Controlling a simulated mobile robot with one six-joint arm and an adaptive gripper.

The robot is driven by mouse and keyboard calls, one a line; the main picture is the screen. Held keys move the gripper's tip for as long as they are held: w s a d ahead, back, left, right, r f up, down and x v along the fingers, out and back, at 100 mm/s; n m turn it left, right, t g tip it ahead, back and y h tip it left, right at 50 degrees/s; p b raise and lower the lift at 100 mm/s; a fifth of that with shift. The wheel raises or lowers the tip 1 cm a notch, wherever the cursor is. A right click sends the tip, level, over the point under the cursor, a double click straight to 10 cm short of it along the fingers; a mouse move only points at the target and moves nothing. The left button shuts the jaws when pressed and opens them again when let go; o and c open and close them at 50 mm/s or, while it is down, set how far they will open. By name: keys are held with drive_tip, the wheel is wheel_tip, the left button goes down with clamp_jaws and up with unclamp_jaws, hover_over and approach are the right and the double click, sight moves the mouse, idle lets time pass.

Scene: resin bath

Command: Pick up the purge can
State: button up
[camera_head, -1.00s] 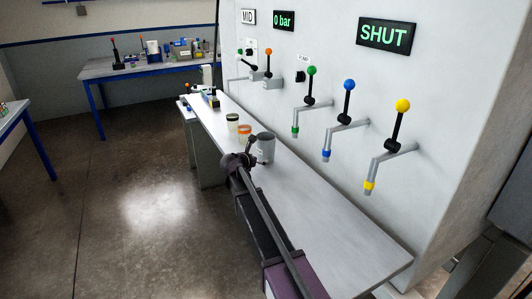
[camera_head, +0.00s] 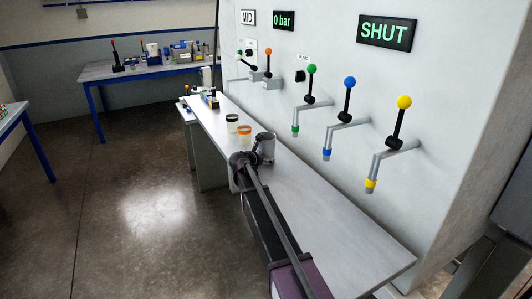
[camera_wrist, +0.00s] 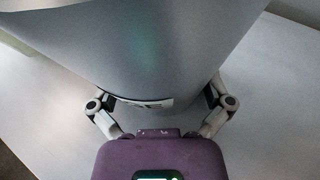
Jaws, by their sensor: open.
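The purge can (camera_head: 267,145) is a grey metal cylinder standing upright on the narrow bench below the wall taps. In the wrist view the can (camera_wrist: 150,50) fills the upper middle, with part of a pale label at its lower edge. My gripper (camera_wrist: 161,99) is open, with one finger on each side of the can's near side. Whether the pads touch it I cannot tell. In the head view my gripper (camera_head: 253,158) is at the can's left front and hides part of it; its fingers are hard to make out there.
Two cups, one with an orange band (camera_head: 244,133) and one with a dark green band (camera_head: 232,122), stand just behind the can. Taps with green, blue and yellow (camera_head: 403,103) knobs jut from the wall. The bench (camera_head: 330,225) is clear toward the front right.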

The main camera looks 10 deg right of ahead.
sight(270, 136)
idle(0.4)
drive_tip(key=c, duration=0.9)
drive_tip(key=shift+o, duration=0.2)
drive_tip(key=shift+r, duration=0.2)
wheel_tip(270, 136, up, 10)
drive_tip(key=p, duration=1)
drive_tip(key=shift+f, duration=0.2)
